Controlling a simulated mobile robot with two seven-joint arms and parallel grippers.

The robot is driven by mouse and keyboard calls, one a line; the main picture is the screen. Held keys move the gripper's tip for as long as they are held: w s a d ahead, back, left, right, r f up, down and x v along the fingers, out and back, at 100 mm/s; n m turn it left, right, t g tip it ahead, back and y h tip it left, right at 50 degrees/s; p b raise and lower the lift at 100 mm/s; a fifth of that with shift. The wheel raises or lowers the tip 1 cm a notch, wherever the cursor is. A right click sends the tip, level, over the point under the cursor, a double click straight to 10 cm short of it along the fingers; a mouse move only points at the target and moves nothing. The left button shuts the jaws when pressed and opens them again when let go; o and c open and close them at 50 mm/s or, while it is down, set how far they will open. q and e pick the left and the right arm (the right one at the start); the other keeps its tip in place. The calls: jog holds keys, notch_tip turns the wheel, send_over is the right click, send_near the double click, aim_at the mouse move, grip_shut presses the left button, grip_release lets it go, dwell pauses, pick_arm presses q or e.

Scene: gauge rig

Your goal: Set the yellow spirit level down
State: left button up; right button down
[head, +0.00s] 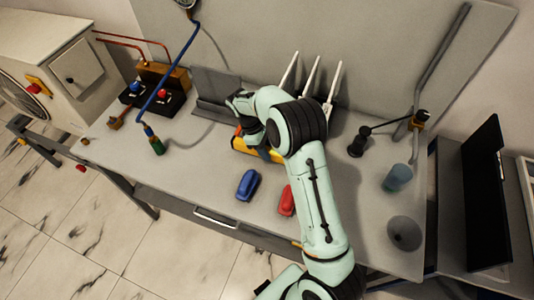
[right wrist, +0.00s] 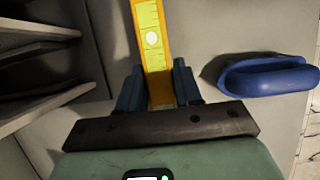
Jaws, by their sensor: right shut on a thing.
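The yellow spirit level (head: 242,145) is at the middle of the grey workbench (head: 205,165), partly hidden by my right arm in the head view. My right gripper (head: 252,134) is shut on it from above. My left gripper is not in view.
A blue handle-like object (head: 248,185) and a red one (head: 286,200) lie in front of the level. A grey angled rack (head: 213,95) and white upright fins (head: 311,78) stand behind it. The left front bench is clear.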

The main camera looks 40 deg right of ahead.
aim_at(253, 161)
jog(key=shift+f, duration=1.3)
jog(key=shift+f, duration=0.1)
jog(key=c, duration=0.8)
grip_release()
jog(key=shift+o, duration=0.2)
